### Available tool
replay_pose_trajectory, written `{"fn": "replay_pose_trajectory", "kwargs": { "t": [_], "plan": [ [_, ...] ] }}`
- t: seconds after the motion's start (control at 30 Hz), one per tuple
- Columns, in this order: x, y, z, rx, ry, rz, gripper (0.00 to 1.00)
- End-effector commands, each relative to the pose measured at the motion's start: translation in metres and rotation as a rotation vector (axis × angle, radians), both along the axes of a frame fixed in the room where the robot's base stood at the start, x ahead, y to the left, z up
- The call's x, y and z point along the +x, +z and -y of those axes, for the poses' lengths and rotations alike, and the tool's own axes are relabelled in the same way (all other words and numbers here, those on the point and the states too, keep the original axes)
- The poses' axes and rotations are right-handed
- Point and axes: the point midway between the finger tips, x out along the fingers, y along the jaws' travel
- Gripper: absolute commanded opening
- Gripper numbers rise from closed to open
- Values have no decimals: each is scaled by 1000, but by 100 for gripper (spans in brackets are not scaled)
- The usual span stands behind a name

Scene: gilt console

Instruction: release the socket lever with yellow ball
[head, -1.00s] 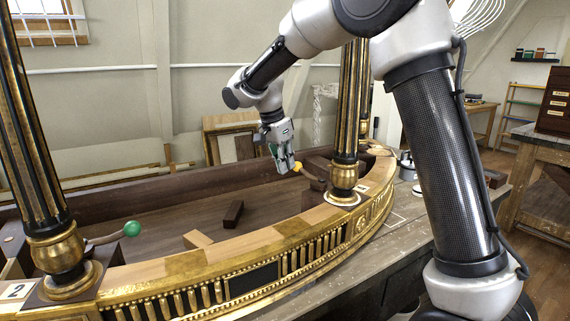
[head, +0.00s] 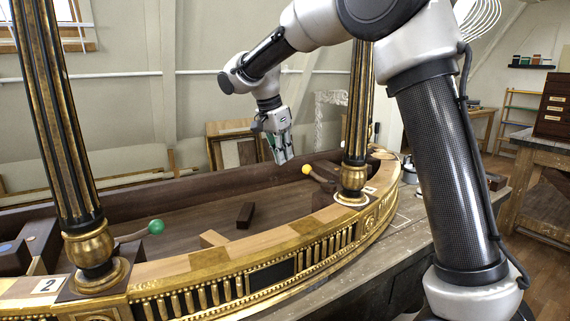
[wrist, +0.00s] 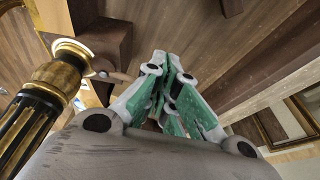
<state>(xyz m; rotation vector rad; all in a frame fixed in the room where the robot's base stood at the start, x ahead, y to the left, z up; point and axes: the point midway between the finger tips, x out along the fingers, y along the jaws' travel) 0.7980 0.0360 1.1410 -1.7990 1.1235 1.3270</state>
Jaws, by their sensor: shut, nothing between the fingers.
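The yellow ball (head: 306,169) tips a short brown lever (head: 322,178) that comes out of the base of the right-hand column (head: 352,178). My gripper (head: 284,160) is shut and empty, pointing down just left of the yellow ball, with a small gap showing between them. In the wrist view, my gripper's green-padded fingers (wrist: 175,65) are together. The lever (wrist: 115,76) runs from the column socket toward the fingers there, and its ball is hidden behind them.
A second lever with a green ball (head: 156,227) sits at the left column (head: 88,245), near a "2" label (head: 48,286). The curved gilt front rail (head: 270,260) bounds the console. A loose dark block (head: 245,215) lies inside. The space above the rail between the columns is clear.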

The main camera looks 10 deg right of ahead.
Motion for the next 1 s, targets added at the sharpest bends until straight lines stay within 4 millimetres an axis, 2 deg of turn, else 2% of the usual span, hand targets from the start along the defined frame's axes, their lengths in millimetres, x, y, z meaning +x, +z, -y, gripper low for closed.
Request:
{"fn": "replay_pose_trajectory", "kwargs": {
  "t": [0.23, 0.4, 0.83, 1.0],
  "plan": [
    [-5, 37, -11, 1, 1, 3, 0],
    [-7, 51, -14, 2, 0, 2, 0],
    [-8, 54, -15, -2, 17, -5, 0],
    [-4, 50, -20, -11, 237, -46, 0]
  ]
}}
